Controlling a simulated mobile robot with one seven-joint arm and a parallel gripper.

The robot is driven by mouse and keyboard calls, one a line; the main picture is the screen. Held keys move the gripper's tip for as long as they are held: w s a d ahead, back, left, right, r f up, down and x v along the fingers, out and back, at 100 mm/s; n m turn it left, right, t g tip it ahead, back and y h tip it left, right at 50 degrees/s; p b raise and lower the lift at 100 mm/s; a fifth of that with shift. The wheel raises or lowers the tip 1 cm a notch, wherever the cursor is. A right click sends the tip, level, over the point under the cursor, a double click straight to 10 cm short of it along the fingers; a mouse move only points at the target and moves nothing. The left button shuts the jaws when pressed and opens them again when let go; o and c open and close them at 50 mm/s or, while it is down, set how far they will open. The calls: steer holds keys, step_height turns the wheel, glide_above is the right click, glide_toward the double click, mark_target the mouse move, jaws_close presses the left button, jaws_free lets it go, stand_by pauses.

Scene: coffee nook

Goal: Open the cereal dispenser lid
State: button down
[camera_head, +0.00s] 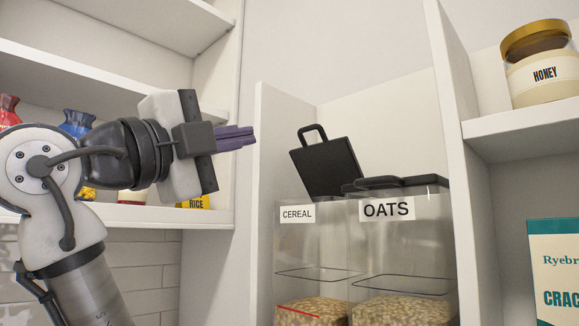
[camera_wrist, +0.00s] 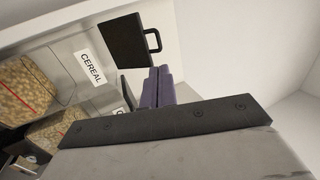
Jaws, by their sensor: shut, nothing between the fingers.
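The cereal dispenser (camera_head: 296,250) is a clear bin with a "CEREAL" label, partly filled, in the middle of the head view. Its black lid (camera_head: 326,167) with a loop handle stands tilted up, raised from the bin's top. In the wrist view the lid (camera_wrist: 124,44) shows at the upper middle, with the bin (camera_wrist: 70,72) at left. My gripper (camera_head: 252,138) is shut and empty, to the left of the lid and apart from it in the head view. Its purple fingers (camera_wrist: 159,86) are together in the wrist view.
The oats dispenser (camera_head: 405,250) stands right beside the cereal one, its black lid (camera_head: 400,184) down. A white partition (camera_head: 262,190) rises left of the bins. A honey jar (camera_head: 540,68) and a cracker box (camera_head: 555,270) are on right shelves. Jars stand on the left shelf behind my arm.

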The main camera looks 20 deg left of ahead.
mark_target(309, 127)
steer(key=p+x, duration=0.3)
steer(key=x, duration=1)
steer(key=shift+w+d+r, duration=0.1)
steer(key=shift+w+d, duration=0.05)
steer(key=shift+w, duration=0.2)
steer(key=shift+s, duration=0.1)
stand_by(0.9)
